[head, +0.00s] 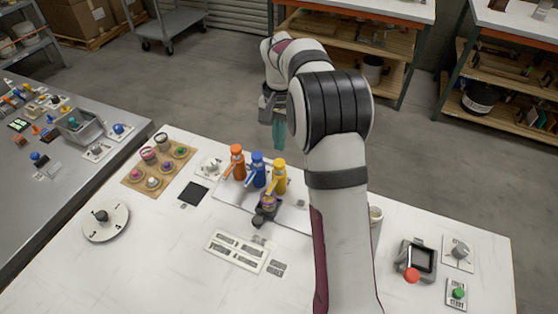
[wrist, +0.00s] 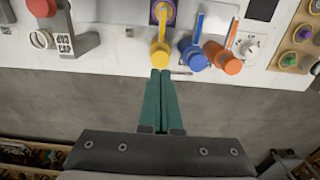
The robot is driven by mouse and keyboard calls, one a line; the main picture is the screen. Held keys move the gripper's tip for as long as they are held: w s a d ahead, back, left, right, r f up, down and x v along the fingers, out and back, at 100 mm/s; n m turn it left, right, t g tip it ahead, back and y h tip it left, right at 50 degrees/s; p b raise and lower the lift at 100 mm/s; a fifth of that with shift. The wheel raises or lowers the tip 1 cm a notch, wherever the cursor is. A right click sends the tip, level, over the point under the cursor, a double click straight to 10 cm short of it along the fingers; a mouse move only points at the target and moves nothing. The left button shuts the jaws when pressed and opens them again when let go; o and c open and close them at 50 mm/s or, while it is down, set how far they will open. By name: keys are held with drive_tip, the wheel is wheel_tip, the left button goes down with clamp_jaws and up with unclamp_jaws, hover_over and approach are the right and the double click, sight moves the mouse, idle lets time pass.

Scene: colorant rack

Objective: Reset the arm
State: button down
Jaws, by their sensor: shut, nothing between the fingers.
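My gripper (head: 279,146) is raised above the far edge of the white table (head: 150,250) in the head view. Its teal fingers are shut together with nothing between them, also seen in the wrist view (wrist: 161,73). Three bottles with spouts stand on the table near that edge: orange (head: 237,160), blue (head: 257,170) and yellow (head: 279,178). In the wrist view the fingertips appear just below the yellow bottle (wrist: 160,55), with the floor behind the fingers. A dark fixture (head: 265,205) holding a purple-topped item is in front of the bottles. My forearm hides part of the table.
A wooden rack (head: 132,183) of small colored pots is at the left, with a round dial plate (head: 105,221) nearer. A device with a red knob (head: 412,275) and a green button (head: 459,293) are at the right. A grey table (head: 40,215) stands left; shelves stand behind.

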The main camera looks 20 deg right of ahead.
idle(0.3)
drive_tip(key=s+a+r+n, duration=0.1)
drive_tip(key=s+a+r, duration=0.3)
drive_tip(key=s, duration=0.2)
drive_tip(key=s+a+r, duration=0.3)
drive_tip(key=s, duration=0.4)
drive_tip(key=s+a+f+n+y, duration=0.1)
drive_tip(key=s+a, duration=0.2)
drive_tip(key=s, duration=0.7)
drive_tip(key=s+a+f+n, duration=0.1)
drive_tip(key=s+a, duration=0.2)
drive_tip(key=s, duration=0.8)
drive_tip(key=shift+a+f+y, duration=0.2)
drive_tip(key=shift+f+y, duration=0.15)
drive_tip(key=shift+y, duration=0.05)
